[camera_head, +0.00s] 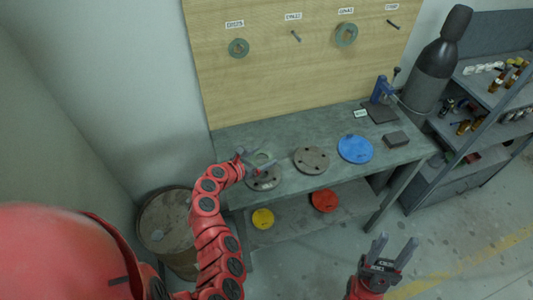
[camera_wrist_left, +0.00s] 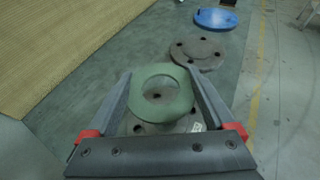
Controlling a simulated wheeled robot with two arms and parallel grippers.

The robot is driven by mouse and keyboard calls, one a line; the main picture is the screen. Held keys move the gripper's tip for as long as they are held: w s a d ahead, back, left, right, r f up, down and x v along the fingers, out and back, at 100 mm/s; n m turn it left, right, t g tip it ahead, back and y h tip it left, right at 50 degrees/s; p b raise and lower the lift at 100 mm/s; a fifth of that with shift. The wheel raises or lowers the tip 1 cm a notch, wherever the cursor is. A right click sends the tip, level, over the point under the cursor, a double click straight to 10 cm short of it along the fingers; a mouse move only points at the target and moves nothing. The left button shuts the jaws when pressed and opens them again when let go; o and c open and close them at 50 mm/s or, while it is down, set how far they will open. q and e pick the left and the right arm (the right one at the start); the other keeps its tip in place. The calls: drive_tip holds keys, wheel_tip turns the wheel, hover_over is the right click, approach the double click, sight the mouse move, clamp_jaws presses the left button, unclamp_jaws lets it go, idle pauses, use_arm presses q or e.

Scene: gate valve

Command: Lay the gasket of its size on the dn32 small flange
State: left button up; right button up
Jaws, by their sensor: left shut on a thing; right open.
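My left gripper (camera_head: 258,161) is shut on a green ring gasket (camera_wrist_left: 160,113), with a finger on each side of its rim. The gasket also shows in the head view (camera_head: 262,156). Directly below is a grey flange (camera_head: 264,183) with bolt holes, at the bench's left end; it also shows in the left wrist view (camera_wrist_left: 188,123), partly covered by the gasket. A white label lies at its edge. The gasket looks about centred over the flange; whether it touches cannot be told. My right gripper (camera_head: 395,246) is open and empty, in front of the bench.
A larger grey flange (camera_head: 311,160) and a blue disc (camera_head: 355,149) lie to the right on the bench (camera_head: 236,138). Green gaskets (camera_head: 238,47) (camera_head: 346,34) hang on the board; two pegs are bare. Yellow (camera_head: 263,218) and red (camera_head: 324,200) discs lie on the lower shelf.

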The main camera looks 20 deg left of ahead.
sight(263, 174)
use_arm(q)
wheel_tip(263, 174, down, 6)
drive_tip(key=b, duration=0.5)
drive_tip(key=shift+r, duration=0.15)
drive_tip(key=shift+d+f+b, duration=0.1)
drive_tip(key=shift+f+b, duration=0.6)
drive_tip(key=shift+f, duration=0.55)
drive_tip(key=shift+s+f, duration=0.1)
drive_tip(key=shift+s, duration=0.05)
